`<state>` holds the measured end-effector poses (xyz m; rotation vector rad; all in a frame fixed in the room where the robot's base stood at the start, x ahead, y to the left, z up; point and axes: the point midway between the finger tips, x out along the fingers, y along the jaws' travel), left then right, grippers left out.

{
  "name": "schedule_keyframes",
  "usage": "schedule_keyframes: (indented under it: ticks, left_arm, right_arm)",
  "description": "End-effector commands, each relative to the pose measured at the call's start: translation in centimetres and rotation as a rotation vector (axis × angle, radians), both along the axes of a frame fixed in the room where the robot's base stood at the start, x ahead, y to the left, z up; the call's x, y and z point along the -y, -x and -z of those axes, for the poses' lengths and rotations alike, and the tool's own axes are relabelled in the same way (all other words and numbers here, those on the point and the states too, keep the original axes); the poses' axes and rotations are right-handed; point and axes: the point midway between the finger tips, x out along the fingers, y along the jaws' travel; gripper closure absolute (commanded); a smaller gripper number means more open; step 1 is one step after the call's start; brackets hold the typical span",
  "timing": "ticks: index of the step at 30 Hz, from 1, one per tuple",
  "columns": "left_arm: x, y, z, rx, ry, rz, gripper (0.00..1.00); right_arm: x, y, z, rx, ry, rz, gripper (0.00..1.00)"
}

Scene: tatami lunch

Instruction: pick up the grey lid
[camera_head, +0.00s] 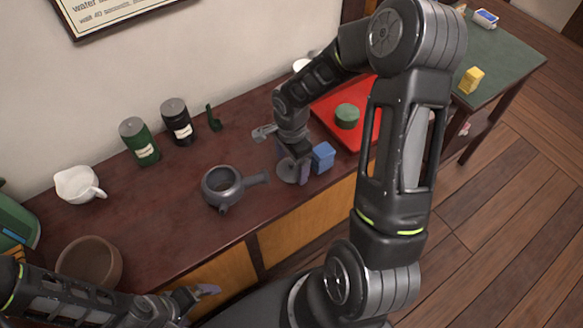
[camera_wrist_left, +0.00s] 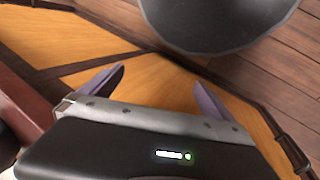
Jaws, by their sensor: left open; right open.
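The grey lid (camera_head: 287,174) is a small dark disc on the brown counter, to the right of the grey side-handled teapot (camera_head: 221,188). My right gripper (camera_head: 293,168) points down at the lid from above, with its fingers apart around it. Whether the fingers touch the lid cannot be told. My left gripper (camera_head: 205,291) is low in front of the counter's front edge, far from the lid. In the left wrist view its two fingers (camera_wrist_left: 157,92) are spread with nothing between them.
A blue box (camera_head: 323,157) stands close to the right of my right gripper. A red tray (camera_head: 356,138) holds a green round tin (camera_head: 347,116). Green (camera_head: 139,143) and black (camera_head: 177,122) canisters stand by the wall. A white pitcher (camera_head: 77,185) and brown bowl (camera_head: 90,262) are left.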

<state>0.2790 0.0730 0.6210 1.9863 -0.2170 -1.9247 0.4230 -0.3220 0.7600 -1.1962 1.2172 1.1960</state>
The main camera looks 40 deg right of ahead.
Motion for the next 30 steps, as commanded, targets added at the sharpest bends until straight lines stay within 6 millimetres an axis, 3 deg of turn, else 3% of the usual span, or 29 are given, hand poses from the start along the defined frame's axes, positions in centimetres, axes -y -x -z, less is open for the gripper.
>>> schedule_keyframes:
  ticks: [8,30]
  left_arm:
    - [0.0,0.0,0.0,0.0,0.0,0.0,0.0]
    - [0.0,0.0,0.02,0.0,0.0,0.0,0.0]
  right_arm:
    - [0.0,0.0,-0.03,0.0,0.0,0.0,0.16]
    - [-0.02,0.06,0.06,-0.002,-0.001,0.0,0.76]
